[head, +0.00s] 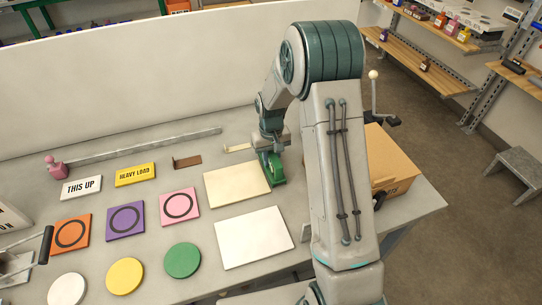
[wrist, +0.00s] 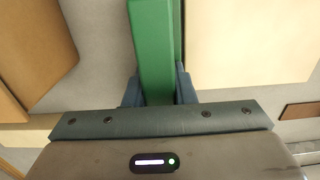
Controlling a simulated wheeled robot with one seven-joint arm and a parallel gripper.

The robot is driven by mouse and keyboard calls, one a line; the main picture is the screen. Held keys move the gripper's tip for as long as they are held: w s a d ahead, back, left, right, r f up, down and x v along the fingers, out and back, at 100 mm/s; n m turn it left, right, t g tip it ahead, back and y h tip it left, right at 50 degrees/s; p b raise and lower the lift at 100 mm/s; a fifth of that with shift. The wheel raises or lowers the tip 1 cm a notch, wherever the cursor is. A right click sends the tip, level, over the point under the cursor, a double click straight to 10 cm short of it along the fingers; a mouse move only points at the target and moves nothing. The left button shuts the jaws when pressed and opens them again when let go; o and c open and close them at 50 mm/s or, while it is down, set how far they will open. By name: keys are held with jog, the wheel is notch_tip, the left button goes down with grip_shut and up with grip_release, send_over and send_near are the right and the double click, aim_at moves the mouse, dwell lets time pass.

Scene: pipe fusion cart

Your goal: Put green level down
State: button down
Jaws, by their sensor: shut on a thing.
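The green level (wrist: 152,45) is a long green bar between my gripper's (wrist: 160,88) two fingers in the wrist view. The fingers are shut on it. In the head view the green level (head: 277,170) shows as a green piece below my gripper (head: 271,150), just right of the cream board on the grey table. I cannot tell whether its lower end touches the table. My arm hides part of the area to its right.
A cream board (head: 237,184) and a white board (head: 253,238) lie left of the level. A cardboard box (head: 391,160) stands to the right. Coloured tiles, discs and signs such as the yellow one (head: 135,174) lie further left. The table's right edge (head: 425,208) is near the box.

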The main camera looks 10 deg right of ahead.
jog(key=shift+f, duration=0.1)
jog(key=shift+f, duration=0.15)
jog(key=c, duration=1.2)
grip_release()
